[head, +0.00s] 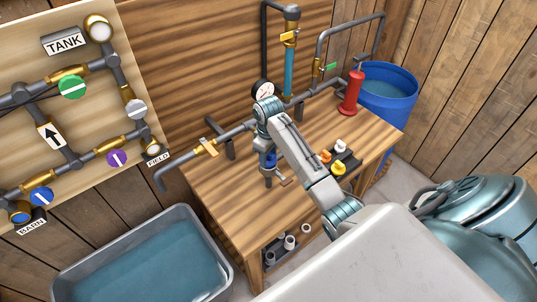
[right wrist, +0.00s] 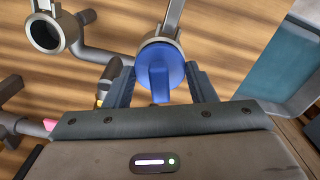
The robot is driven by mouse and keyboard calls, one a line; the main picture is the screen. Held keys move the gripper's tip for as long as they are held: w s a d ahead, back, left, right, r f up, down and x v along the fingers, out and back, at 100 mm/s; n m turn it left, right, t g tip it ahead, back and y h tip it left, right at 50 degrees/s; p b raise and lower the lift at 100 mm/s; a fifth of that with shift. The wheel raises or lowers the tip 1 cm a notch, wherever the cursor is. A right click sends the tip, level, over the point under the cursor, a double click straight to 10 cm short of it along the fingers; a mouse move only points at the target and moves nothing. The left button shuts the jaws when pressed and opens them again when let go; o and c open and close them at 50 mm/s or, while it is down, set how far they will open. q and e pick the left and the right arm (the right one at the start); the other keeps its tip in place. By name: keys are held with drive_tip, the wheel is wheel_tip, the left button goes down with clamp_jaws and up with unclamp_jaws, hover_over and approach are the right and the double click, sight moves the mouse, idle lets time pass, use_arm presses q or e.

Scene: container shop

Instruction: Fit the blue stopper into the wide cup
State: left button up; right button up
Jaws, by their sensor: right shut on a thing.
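My right gripper (head: 268,160) is over the front part of the wooden table. It is shut on the blue stopper (right wrist: 158,70), whose raised grip stands between the fingers in the right wrist view. The stopper also shows below the gripper in the head view (head: 268,160). A grey round rim (right wrist: 162,37) shows just beyond the stopper's disc; I cannot tell whether the stopper is inside it or above it. An open grey cup or pipe mouth (right wrist: 46,34) lies at upper left in the wrist view. I cannot tell which is the wide cup. My left gripper is not in view.
The table (head: 225,195) carries pipes, a gauge (head: 263,90), a red bottle-like pump (head: 353,92) and a dark tray of small coloured parts (head: 347,162). A water trough (head: 140,265) stands at front left. A blue barrel (head: 392,92) stands behind right.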

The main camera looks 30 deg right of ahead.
drive_tip(key=shift+f, duration=0.6)
idle(0.3)
drive_tip(key=o, duration=1.1)
drive_tip(key=shift+c, duration=0.2)
